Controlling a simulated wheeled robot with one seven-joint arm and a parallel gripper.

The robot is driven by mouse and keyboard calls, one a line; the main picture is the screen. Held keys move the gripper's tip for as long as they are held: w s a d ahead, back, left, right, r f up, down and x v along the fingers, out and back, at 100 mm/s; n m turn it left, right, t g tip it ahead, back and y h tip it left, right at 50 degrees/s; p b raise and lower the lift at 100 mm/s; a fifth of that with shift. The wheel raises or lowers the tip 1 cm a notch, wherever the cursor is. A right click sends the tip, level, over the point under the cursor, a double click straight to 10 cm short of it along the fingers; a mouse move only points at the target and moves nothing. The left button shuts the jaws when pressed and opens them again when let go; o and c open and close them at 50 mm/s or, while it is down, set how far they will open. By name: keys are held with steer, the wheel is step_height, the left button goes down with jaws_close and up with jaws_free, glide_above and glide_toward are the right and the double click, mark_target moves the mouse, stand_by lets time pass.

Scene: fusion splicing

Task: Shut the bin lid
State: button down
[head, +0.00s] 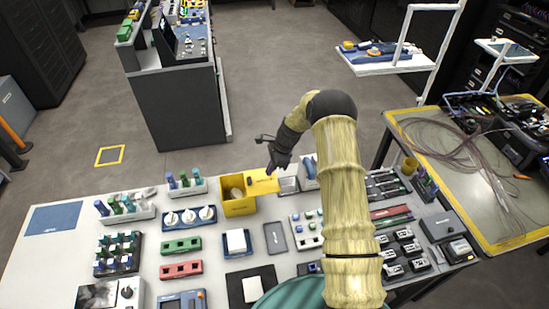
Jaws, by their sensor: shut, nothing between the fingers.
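The yellow bin (239,208) stands near the back edge of the white table, left of my arm. Its yellow lid (264,183) is at the bin's right side, off the opening, so the inside shows with something pale in it. I cannot tell the lid's exact tilt. My gripper (270,172) is at the lid's upper right edge, shut and empty. The fingertips are small and dark, and I cannot tell whether they touch the lid.
A rack with coloured bottles (187,184) is left of the bin, and a tray of white spools (189,217) is in front of it. A small light container (289,185) sits just right of the lid. Open floor lies behind the table.

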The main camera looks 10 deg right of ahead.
mark_target(253, 182)
steer(key=shift+p+x, duration=0.55)
steer(key=shift+x, duration=0.65)
steer(key=a+p, duration=0.2)
steer(key=a, duration=0.2)
steer(key=shift+s+a+r, duration=0.1)
